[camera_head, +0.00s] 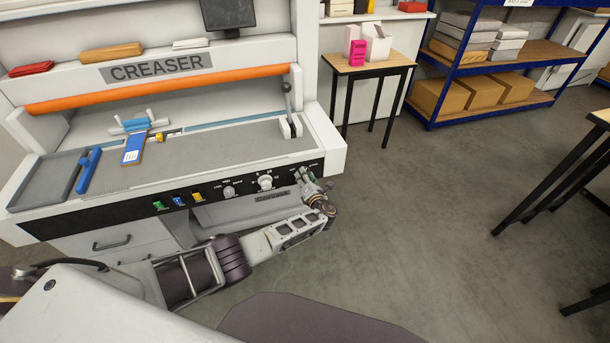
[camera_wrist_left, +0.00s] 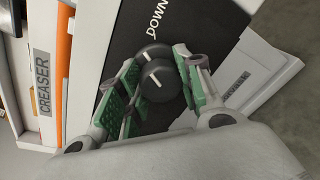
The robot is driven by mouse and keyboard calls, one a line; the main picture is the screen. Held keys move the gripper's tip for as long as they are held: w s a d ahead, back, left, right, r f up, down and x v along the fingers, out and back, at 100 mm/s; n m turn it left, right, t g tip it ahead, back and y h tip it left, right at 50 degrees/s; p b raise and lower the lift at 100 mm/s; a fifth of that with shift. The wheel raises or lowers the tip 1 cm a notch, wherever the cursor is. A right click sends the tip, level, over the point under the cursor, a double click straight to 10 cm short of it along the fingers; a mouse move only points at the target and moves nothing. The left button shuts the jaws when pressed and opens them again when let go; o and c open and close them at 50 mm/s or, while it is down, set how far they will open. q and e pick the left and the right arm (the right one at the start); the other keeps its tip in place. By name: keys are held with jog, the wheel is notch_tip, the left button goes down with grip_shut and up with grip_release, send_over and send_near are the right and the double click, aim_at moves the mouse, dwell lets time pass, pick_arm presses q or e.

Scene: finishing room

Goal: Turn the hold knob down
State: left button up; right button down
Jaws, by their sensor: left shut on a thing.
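The hold knob (camera_wrist_left: 158,80) is a dark round knob with a short white pointer line, on the creaser's black control panel (camera_head: 120,207). It shows between my green-padded fingers in the left wrist view, beside the printed word DOWN (camera_wrist_left: 157,18). My left gripper (camera_head: 305,178) is at the panel's right end in the head view. It is shut on the knob, with one finger on each side (camera_wrist_left: 157,66). In the head view the gripper hides the knob. My right gripper is not in view.
Two other knobs (camera_head: 265,182) and several coloured switches (camera_head: 179,200) sit left of my gripper on the panel. A blue tool (camera_head: 133,147) lies on the creaser bed. A small table (camera_head: 368,68) stands to the right, with open floor in front.

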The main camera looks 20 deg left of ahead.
pick_arm(q)
jog(key=m+y+p, duration=0.1)
jog(key=m, duration=0.3)
jog(key=shift+f+m+g, duration=0.1)
jog(key=shift+m+g, duration=0.2)
jog(key=shift+g, duration=0.1)
jog(key=o, duration=1)
jog(key=shift+o, duration=0.2)
jog(key=shift+s+d, duration=0.1)
jog(key=shift+d, duration=0.05)
jog(key=v, duration=1.1)
jog(key=shift+s, duration=0.3)
jog(key=shift+d, duration=0.15)
dwell(0.7)
